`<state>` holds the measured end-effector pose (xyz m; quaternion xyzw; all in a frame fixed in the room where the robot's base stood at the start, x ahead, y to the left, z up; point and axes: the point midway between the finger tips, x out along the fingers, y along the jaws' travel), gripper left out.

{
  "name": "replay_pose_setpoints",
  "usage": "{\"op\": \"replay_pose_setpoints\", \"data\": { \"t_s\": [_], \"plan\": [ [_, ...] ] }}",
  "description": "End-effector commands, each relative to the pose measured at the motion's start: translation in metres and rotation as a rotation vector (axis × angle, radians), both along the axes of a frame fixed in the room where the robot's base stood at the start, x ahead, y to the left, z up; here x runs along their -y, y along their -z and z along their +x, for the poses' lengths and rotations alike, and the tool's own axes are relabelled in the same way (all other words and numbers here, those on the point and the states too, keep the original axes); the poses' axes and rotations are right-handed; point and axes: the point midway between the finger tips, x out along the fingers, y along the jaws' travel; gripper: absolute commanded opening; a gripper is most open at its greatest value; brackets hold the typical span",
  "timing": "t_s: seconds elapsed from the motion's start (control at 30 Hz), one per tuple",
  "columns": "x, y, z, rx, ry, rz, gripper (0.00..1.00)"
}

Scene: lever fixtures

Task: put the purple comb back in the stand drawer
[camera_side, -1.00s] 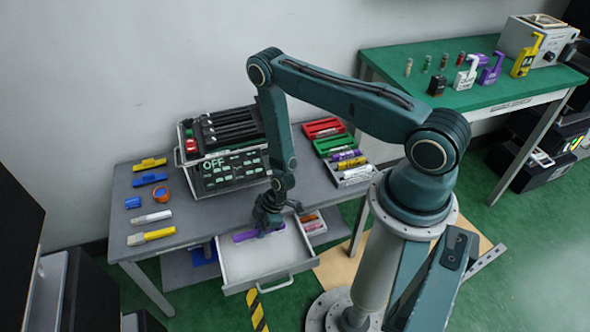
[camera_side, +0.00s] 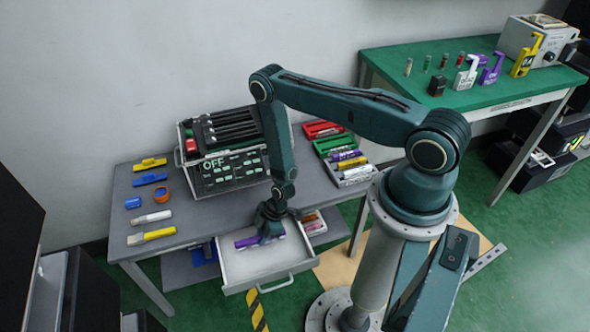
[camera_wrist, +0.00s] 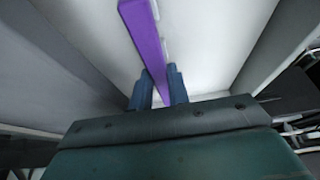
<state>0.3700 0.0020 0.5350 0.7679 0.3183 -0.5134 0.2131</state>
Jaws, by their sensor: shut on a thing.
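The purple comb (camera_side: 247,242) is a long purple bar, seen at the back of the open stand drawer (camera_side: 262,268). My gripper (camera_side: 270,232) reaches down at the drawer's back end and is shut on the comb. In the wrist view the comb (camera_wrist: 145,38) runs up from between the two blue fingertips (camera_wrist: 158,84), with the white drawer floor (camera_wrist: 200,40) behind it. The drawer is pulled out, with its handle at the front. I cannot tell whether the comb touches the drawer floor.
The table (camera_side: 205,218) holds a control panel (camera_side: 232,168) reading OFF, blue, yellow and white tools at left, and red and green trays (camera_side: 335,146) at right. More small items lie right of the drawer (camera_side: 312,222). A green table (camera_side: 475,95) stands at back right.

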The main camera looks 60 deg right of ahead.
Motion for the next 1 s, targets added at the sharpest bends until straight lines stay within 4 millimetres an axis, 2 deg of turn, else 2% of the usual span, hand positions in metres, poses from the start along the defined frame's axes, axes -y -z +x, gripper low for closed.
{"op": "replay_pose_setpoints", "data": {
  "t_s": [0.1,0.13,0.23,0.67,1.0],
  "plan": [
    [0.0,0.003,0.0,0.0,0.0,0.0,0.0],
    [0.0,0.003,0.0,0.0,0.0,0.0,0.21],
    [0.0,0.003,0.0,0.0,0.0,0.0,0.39],
    [0.0,0.0,0.0,0.0,0.0,0.0,0.39],
    [0.008,-0.026,-0.006,0.001,0.003,0.0,0.39]
  ]
}}
